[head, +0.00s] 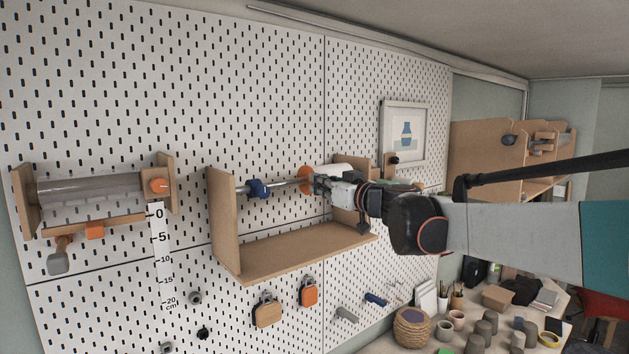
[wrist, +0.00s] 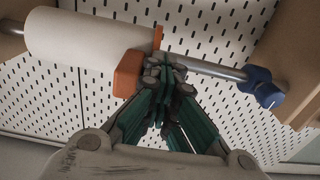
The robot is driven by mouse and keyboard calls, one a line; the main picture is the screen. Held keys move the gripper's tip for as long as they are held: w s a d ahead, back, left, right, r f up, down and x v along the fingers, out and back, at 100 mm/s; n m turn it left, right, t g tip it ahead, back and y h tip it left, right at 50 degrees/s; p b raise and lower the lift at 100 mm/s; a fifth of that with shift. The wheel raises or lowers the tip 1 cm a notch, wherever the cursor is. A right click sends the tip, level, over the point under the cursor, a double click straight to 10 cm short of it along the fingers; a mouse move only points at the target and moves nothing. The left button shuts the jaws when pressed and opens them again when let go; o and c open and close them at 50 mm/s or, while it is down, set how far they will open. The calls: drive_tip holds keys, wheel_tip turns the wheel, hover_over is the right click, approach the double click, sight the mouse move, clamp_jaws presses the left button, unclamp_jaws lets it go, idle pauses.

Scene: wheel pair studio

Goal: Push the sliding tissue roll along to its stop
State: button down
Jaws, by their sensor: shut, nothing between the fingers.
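The white tissue roll (wrist: 80,42) sits on a horizontal metal rod (wrist: 205,67) between two wooden end brackets. Its far end lies close to the left bracket in the wrist view; I cannot tell if they touch. An orange flange (wrist: 130,73) is at its other end. A blue clamp (wrist: 262,88) sits on the rod near the opposite bracket. In the head view the roll (head: 334,168) is partly hidden behind my gripper (head: 316,184). My gripper is shut and empty, with its fingertips (wrist: 168,72) beside the flange on the clamp side. Contact is not clear.
The wooden shelf (head: 300,252) runs below the rod. A clear tube unit (head: 90,188) and a ruler strip (head: 161,255) are at left on the pegboard. Padlocks (head: 267,310) hang below. A cluttered table lies at lower right. Bare rod lies between flange and clamp.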

drive_tip(key=shift+w+d, duration=0.5)
drive_tip(key=shift+d, duration=0.2)
drive_tip(key=shift+w+d, duration=0.5)
drive_tip(key=shift+d, duration=0.2)
drive_tip(key=shift+w+d, duration=0.3)
drive_tip(key=shift+d, duration=0.15)
drive_tip(key=shift+a, duration=0.15)
drive_tip(key=shift+s+a, duration=0.45)
drive_tip(key=shift+a, duration=0.05)
drive_tip(key=shift+s+d+f, duration=0.2)
drive_tip(key=shift+s+d, duration=0.15)
drive_tip(key=shift+s, duration=0.15)
drive_tip(key=v, duration=0.6)
drive_tip(key=shift+s, duration=0.15)
drive_tip(key=shift+d, duration=0.15)
